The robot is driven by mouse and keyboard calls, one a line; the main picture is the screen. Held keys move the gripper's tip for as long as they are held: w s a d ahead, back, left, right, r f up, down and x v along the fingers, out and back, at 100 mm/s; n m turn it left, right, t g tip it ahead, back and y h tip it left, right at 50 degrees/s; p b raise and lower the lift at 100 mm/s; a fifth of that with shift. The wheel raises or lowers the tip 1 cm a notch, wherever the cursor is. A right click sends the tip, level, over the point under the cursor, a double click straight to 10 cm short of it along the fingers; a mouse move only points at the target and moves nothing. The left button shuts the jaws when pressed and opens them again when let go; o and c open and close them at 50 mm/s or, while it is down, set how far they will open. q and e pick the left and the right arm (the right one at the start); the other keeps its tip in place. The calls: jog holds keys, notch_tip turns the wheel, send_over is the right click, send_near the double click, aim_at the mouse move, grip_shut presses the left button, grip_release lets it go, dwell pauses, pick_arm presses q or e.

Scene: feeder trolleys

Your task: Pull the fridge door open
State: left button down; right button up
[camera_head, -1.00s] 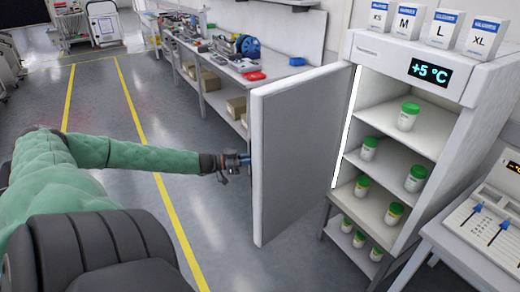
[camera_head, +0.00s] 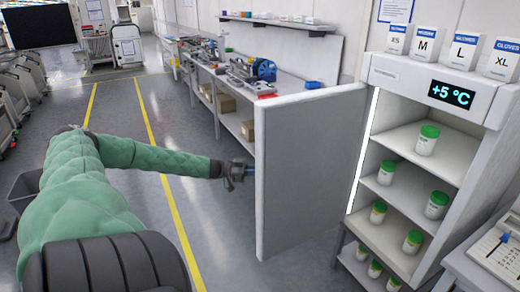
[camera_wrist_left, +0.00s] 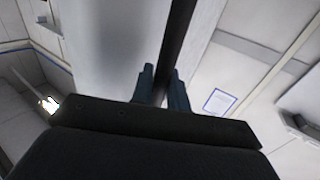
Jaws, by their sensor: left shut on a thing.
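The white fridge (camera_head: 480,80) stands at the right with its display reading +5 °C. Its door (camera_head: 305,170) is swung wide open to the left, and the shelves show. My left gripper (camera_head: 243,172) is at the door's left side in the head view. In the left wrist view, the left gripper (camera_wrist_left: 160,88) has its fingers shut around a dark bar, the door handle (camera_wrist_left: 183,40), beside the pale door panel. The handle is hidden behind the door edge in the head view. My right gripper is in neither view.
Jars with green lids (camera_head: 428,140) stand on the fridge shelves. Glove boxes (camera_head: 465,50) sit on top. A workbench (camera_head: 235,85) with tools runs behind the door. A device on a table (camera_head: 500,250) stands at the lower right.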

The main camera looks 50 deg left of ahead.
pick_arm(q)
jog(key=shift+f, duration=0.1)
jog(key=c, duration=1.5)
grip_release()
jog(key=shift+o, duration=0.2)
jog(key=p+v, duration=0.4)
jog(key=v, duration=0.4)
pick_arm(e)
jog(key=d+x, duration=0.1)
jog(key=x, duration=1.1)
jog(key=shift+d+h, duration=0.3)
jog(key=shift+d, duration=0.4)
